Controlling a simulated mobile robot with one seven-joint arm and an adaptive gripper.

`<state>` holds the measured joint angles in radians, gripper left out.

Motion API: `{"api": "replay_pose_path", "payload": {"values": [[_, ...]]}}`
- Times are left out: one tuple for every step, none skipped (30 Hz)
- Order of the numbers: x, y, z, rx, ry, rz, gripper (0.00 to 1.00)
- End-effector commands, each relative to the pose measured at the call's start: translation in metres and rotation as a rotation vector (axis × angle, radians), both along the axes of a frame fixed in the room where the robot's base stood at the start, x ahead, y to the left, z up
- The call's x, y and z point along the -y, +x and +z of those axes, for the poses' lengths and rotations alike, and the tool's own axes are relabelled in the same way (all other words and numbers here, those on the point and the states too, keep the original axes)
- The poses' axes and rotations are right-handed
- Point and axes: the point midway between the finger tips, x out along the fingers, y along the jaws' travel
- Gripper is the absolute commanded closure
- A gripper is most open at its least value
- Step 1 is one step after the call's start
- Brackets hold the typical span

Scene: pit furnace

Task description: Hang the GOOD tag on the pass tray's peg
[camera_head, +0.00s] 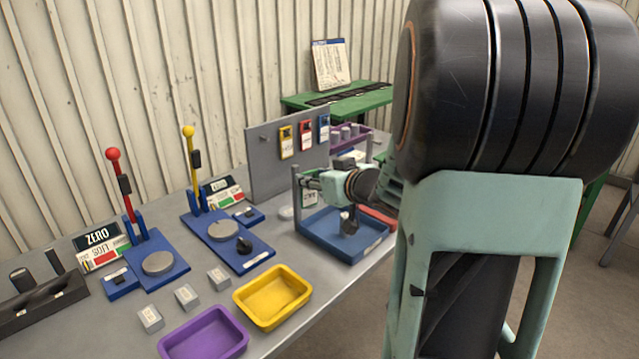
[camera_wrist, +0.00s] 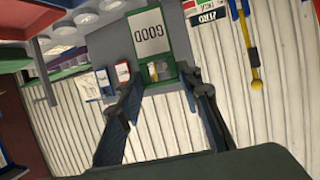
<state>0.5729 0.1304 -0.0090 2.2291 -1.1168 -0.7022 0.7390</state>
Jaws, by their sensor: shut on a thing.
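My gripper (camera_head: 312,182) is shut on the GOOD tag (camera_wrist: 152,35), a green tag with a white label, upside down in the wrist view. The fingertips grip the tag's end with the yellow part. In the head view, the tag (camera_head: 309,198) shows small and partly hidden under the gripper, at the far left side of a blue tray (camera_head: 340,251). A grey-blue upright (camera_head: 297,205) stands at that tray's left edge, close to the gripper. I cannot make out the peg, nor tell whether the tag touches it.
A grey board (camera_head: 262,165) behind carries a yellow tag (camera_head: 286,142), a red tag (camera_head: 305,136) and a blue tag (camera_head: 324,128). A dark part (camera_head: 349,222) is in the blue tray. A red tray (camera_head: 379,222) lies beyond. Lever fixtures and yellow (camera_head: 272,318) and purple trays stand left.

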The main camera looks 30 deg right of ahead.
Motion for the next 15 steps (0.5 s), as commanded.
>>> {"api": "replay_pose_path", "payload": {"values": [[-0.002,0.003,-0.002,0.001,0.0,0.002,0.84],[-0.002,0.005,-0.002,0.001,0.0,0.002,0.84],[-0.003,0.007,-0.002,0.0,-0.001,0.001,0.84],[-0.004,0.009,-0.002,0.0,-0.001,0.001,0.84],[-0.004,0.011,-0.002,0.001,-0.001,0.001,0.84],[-0.005,0.013,-0.002,0.001,0.0,0.001,0.84],[-0.006,0.014,-0.002,0.001,0.0,0.001,0.84],[-0.007,0.016,-0.003,0.0,0.002,0.002,0.84],[-0.007,0.017,-0.004,-0.001,0.001,0.002,0.84],[-0.008,0.018,-0.005,-0.001,0.001,0.002,0.84],[-0.008,0.02,-0.006,-0.001,0.001,0.002,0.84],[-0.008,0.021,-0.007,-0.001,0.001,0.001,0.84],[-0.008,0.022,-0.007,-0.001,0.001,0.001,0.84],[-0.009,0.023,-0.008,-0.001,0.001,0.001,0.84],[-0.009,0.024,-0.008,-0.001,0.001,0.001,0.84]]}}
